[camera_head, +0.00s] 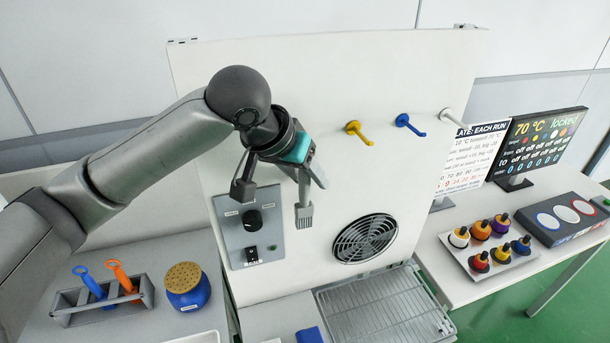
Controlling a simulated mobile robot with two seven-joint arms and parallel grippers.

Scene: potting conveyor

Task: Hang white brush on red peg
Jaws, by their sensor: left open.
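My left gripper (274,203) hangs fingers down in front of the white upright panel (320,85). Its two fingers are apart and nothing shows between them. I cannot make out a white brush or a red peg; my left arm covers part of the panel. A yellow peg (358,132), a blue peg (409,124) and a white peg (453,118) stick out of the panel to the right of the gripper, all bare. A rack (68,312) at lower left holds a blue-handled tool (89,281) and an orange-handled tool (121,275). My right gripper is out of view.
A control box (233,236) with a black knob is just behind the gripper. A fan grille (365,239) and a wire rack (378,310) are to its right. A blue pot (187,287) stands at lower left. A tray (463,266) of several coloured bottles is at right.

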